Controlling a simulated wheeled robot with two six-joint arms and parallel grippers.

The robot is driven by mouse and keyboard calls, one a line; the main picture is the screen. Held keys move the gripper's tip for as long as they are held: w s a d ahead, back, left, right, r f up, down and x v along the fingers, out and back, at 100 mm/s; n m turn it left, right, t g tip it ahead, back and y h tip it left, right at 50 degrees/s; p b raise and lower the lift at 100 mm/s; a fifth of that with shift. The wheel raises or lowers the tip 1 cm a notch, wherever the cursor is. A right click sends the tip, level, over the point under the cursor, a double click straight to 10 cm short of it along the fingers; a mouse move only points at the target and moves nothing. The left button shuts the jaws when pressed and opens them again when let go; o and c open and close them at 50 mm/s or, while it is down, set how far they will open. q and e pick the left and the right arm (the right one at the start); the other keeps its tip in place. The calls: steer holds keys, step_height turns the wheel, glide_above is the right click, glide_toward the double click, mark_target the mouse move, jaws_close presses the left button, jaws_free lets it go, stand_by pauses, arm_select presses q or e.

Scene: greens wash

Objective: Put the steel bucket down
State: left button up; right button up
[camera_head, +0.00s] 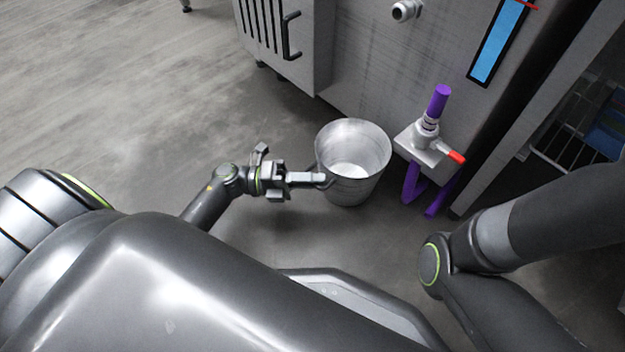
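The steel bucket (353,185) is upright, with its open top facing me, in front of the metal cabinet. Its inside looks pale and shows nothing loose. My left gripper (322,180) reaches in from the left, and its fingers are closed together at the bucket's left side, on what looks like a handle or edge there. Whether the bucket's base touches the floor or hangs just above it I cannot tell. My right arm crosses the lower right, but its gripper is outside the picture.
A valve (428,140) with a red lever and purple pipes stands close to the bucket's right. The metal cabinet (365,75) with a blue gauge strip (498,42) rises behind. Grey floor (130,110) is clear to the left. A wire rack (565,140) is at far right.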

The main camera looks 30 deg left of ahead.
arm_select(q)
steer(key=o, duration=0.3)
steer(key=shift+o, duration=0.2)
